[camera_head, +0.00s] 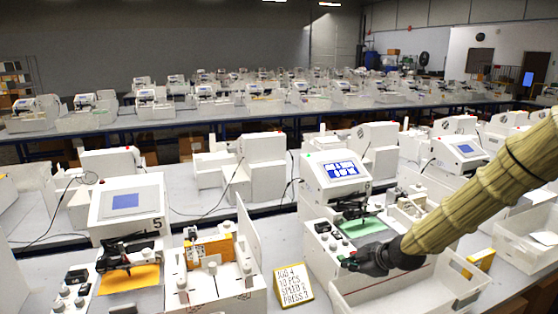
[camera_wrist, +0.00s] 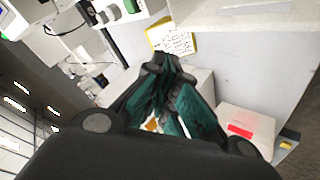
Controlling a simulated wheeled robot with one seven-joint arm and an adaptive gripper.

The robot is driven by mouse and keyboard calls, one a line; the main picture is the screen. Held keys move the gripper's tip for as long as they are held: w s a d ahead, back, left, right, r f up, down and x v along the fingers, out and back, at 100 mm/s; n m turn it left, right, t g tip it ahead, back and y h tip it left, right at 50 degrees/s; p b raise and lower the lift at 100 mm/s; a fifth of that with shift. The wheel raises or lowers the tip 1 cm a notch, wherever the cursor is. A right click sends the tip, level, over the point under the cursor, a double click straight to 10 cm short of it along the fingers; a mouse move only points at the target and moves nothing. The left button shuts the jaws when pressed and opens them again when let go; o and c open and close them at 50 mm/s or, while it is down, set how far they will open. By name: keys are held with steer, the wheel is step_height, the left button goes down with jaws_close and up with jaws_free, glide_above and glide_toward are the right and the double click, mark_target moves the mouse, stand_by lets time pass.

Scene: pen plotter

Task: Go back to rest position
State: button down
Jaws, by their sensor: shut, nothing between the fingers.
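My gripper (camera_head: 352,262) is shut and empty in the head view, at the front of the plotter (camera_head: 330,210) with the lit blue screen. It is close to the row of knobs on that machine's front; whether it touches is not clear. My arm comes in from the right side. In the wrist view my gripper (camera_wrist: 168,66) shows dark fingers with teal inner parts, their tips together. A green sheet (camera_head: 361,227) lies under the plotter's pen carriage. A job card (camera_head: 293,285) with handwritten-style text stands to the left of my gripper, and it also shows beyond the fingertips in the wrist view (camera_wrist: 175,40).
A white open bin (camera_head: 410,292) lies below and right of my gripper. Another white bin (camera_head: 525,235) stands at the right, beyond my arm. A second plotter (camera_head: 127,225) with an orange sheet (camera_head: 130,279) is at the left. Rows of similar machines fill the tables behind.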

steer(key=s+a+f+m+g+h, duration=0.15)
steer(key=s+f+m, duration=0.25)
steer(key=s+f, duration=0.65)
steer(key=s+a+f+m+g, duration=0.2)
steer(key=s+f+m, duration=0.1)
steer(key=s+f, duration=0.7)
steer(key=s+d+f+m+g+h, duration=0.2)
steer(key=s+f+m, duration=0.3)
steer(key=s, duration=0.9)
steer(key=s+d+f+m+g+h, duration=0.1)
steer(key=s+d+f+m+g, duration=0.15)
steer(key=s+f, duration=0.75)
steer(key=s+f+m+b, duration=0.1)
steer(key=s+f+b, duration=0.2)
steer(key=b, duration=0.5)
steer(key=shift+s+a+f, duration=0.15)
steer(key=shift+s+f, duration=0.25)
steer(key=shift+f, duration=0.45)
